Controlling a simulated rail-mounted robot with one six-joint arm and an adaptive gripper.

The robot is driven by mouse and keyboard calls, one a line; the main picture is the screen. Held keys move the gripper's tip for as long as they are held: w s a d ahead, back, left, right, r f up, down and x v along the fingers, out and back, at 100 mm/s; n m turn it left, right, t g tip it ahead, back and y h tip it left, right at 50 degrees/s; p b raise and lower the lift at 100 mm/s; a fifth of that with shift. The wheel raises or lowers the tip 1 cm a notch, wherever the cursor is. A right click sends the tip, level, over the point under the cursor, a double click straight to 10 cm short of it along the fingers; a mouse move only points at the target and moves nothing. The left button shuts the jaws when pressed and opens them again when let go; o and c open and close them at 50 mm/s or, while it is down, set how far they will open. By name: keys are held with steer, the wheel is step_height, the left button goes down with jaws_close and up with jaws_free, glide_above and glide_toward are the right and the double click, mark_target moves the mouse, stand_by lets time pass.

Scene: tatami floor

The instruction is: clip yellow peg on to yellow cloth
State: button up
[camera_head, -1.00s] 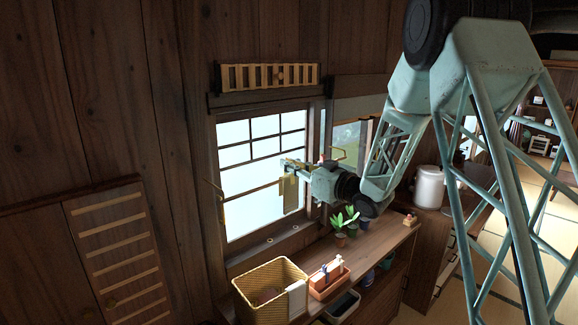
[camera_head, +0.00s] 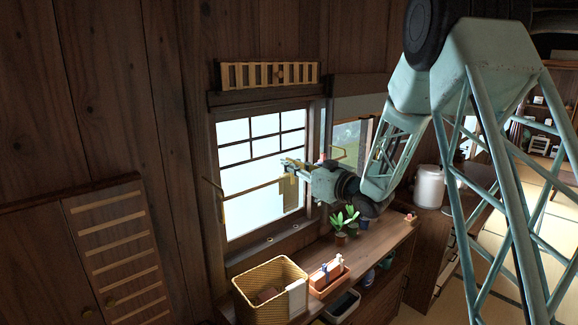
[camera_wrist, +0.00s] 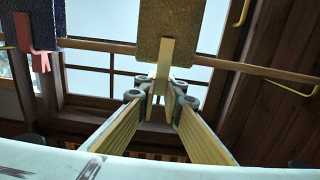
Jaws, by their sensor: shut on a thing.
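The yellow peg (camera_wrist: 163,68) is upright between the fingertips of my gripper (camera_wrist: 160,98), which is shut on it. In the wrist view the peg's upper end overlaps the lower part of the yellow-brown cloth (camera_wrist: 166,22). I cannot tell whether its jaws grip the cloth. The cloth hangs at the rod (camera_wrist: 232,64) in front of the window. In the head view my gripper (camera_head: 289,166) is at the window, close to the cloth (camera_head: 291,197). The peg is too small to make out there.
A dark blue cloth (camera_wrist: 38,22) with a red peg (camera_wrist: 36,54) hangs at the left in the wrist view. Below the window, a counter holds a wicker basket (camera_head: 268,301), a terracotta box (camera_head: 327,284) and potted plants (camera_head: 341,232). A yellow bracket (camera_wrist: 297,91) stands at the right.

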steer(key=shift+f+b, duration=0.35)
steer(key=shift+b, duration=0.05)
stand_by(0.4)
steer(key=o, duration=0.7)
steer(key=shift+o, duration=0.2)
steer(key=o, duration=0.5)
steer(key=shift+c, duration=0.2)
steer(key=shift+r, duration=0.2)
steer(key=shift+r+p, duration=0.75)
steer(key=shift+r, duration=2.05)
